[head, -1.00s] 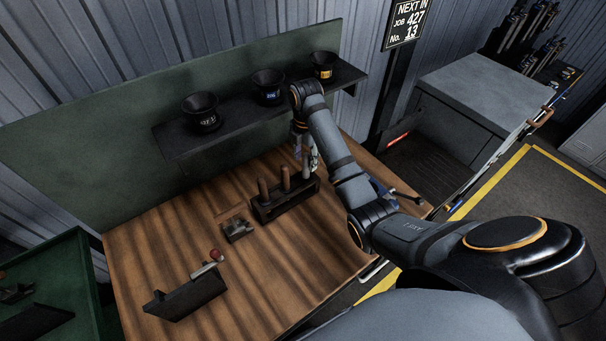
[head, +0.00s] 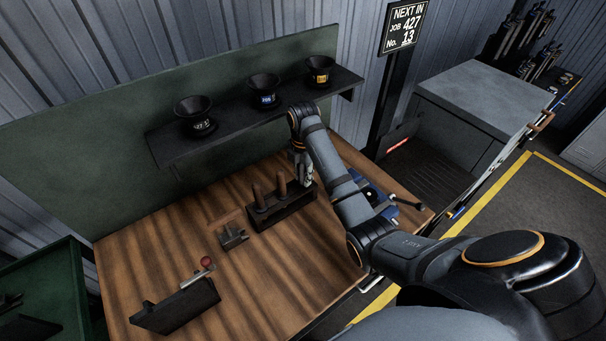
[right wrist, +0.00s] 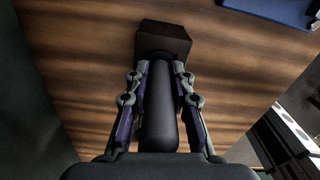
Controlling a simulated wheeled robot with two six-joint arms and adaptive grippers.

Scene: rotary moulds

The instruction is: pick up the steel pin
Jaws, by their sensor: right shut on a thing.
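My right gripper (head: 304,180) is at the right end of a dark rack (head: 285,207) on the wooden bench. In the right wrist view my right gripper (right wrist: 160,68) is shut on a dark grey round pin, which I take for the steel pin (right wrist: 160,115). The pin points toward the dark block of the rack (right wrist: 163,38); I cannot tell whether its end is still seated there. The gripper hides the held pin in the head view. My left gripper is not in view.
A small metal fixture (head: 232,237) and a dark block with a red-knobbed lever (head: 180,305) lie to the left. A blue tool with a dark handle (head: 385,207) is to the right. A shelf (head: 225,130) behind bears three black funnel-topped cups. Bare wood lies in front.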

